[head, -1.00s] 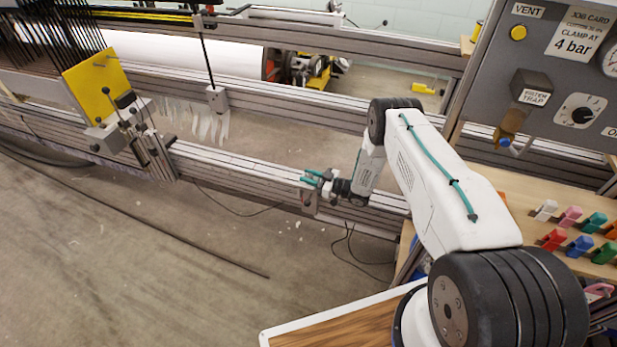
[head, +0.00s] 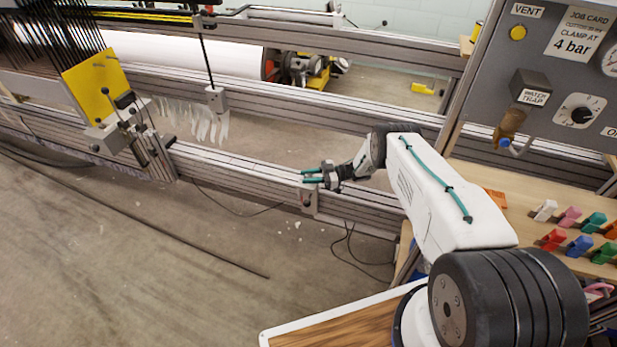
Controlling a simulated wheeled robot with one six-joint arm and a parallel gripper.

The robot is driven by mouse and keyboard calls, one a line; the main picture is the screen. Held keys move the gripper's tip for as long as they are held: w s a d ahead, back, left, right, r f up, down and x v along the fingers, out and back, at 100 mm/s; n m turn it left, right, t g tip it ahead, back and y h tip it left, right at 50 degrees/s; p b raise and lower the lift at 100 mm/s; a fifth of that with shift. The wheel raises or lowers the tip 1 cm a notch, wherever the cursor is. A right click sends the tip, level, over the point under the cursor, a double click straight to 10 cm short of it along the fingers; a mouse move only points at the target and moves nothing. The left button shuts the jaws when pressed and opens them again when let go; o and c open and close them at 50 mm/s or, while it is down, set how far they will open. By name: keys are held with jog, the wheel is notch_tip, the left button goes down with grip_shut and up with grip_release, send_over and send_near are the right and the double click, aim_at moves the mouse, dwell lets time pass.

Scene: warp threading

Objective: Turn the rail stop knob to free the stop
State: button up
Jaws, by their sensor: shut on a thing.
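The rail stop (head: 308,200) is a small grey block on the front face of the lower metal rail (head: 240,172), right of the middle of the rail. My gripper (head: 306,176) reaches in from the right, with its two teal fingers at the top of the stop. The fingers are shut on the stop's knob, which is small and mostly hidden between them, so its turned position cannot be read.
A clamp with a yellow plate (head: 98,88) stands on the rail at left. A grey panel (head: 575,70) with a dial and labels is at upper right. Coloured clips lie on a wooden board (head: 520,212) below it. The floor in front is mostly open, with cables.

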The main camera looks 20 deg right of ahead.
jog(key=shift+w+r, duration=0.1)
jog(key=o, duration=1)
jog(key=shift+c, duration=0.2)
jog(key=s+d, duration=0.1)
jog(key=d, duration=0.6)
jog(key=shift+d, duration=0.4)
